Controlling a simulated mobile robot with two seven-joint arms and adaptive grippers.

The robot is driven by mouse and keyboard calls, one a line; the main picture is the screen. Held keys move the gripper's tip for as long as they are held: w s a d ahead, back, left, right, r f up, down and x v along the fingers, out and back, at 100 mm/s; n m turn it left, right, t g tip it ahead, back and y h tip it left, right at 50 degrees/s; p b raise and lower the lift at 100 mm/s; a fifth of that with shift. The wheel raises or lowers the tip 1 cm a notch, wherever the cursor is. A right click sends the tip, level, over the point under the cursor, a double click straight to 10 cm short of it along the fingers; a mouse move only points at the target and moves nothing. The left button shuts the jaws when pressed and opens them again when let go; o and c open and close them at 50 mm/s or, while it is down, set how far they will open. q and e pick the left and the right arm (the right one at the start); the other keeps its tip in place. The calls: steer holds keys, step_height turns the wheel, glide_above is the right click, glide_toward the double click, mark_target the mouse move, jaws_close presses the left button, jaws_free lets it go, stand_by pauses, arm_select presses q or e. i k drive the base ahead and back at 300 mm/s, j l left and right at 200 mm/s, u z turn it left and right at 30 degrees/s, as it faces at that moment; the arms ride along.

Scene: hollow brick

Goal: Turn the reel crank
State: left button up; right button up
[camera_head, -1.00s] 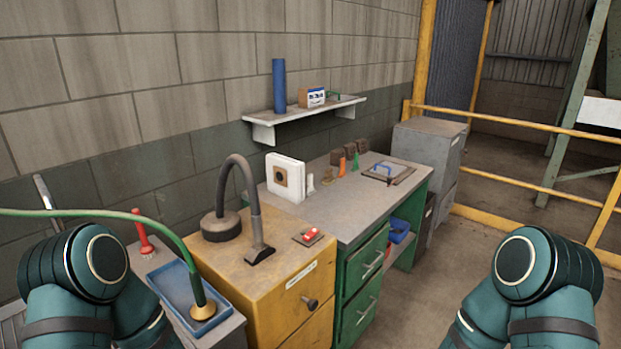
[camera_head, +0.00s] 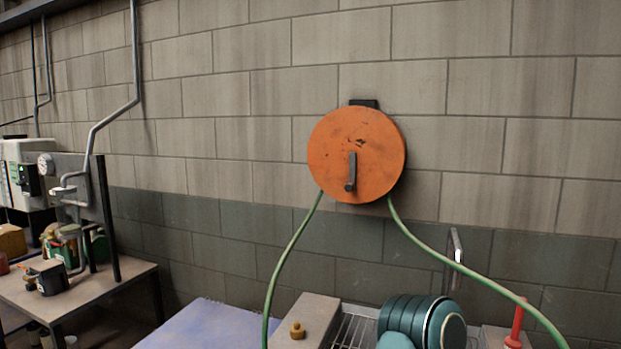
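An orange round reel (camera_head: 335,155) is mounted on the block wall, right of the middle of the head view. Its dark grey crank (camera_head: 352,172) hangs down from near the reel's centre, with a short knob at the lower end. A green hose (camera_head: 285,255) comes down from the reel on both sides. One of my arms shows as a teal joint at the lower right, below the reel and apart from it. Neither gripper is in view.
Below the reel are a metal rack (camera_head: 355,330), a brass fitting (camera_head: 297,330) on a grey-brown block, and a red-handled tool (camera_head: 517,325). A bluish surface (camera_head: 205,325) lies at the lower middle. A cluttered workbench (camera_head: 105,295) stands at the left. The wall around the reel is mostly clear.

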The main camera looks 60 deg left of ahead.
mark_target(351, 186)
steer(key=u, duration=1.55)
steer(key=k+j+z, duration=0.1)
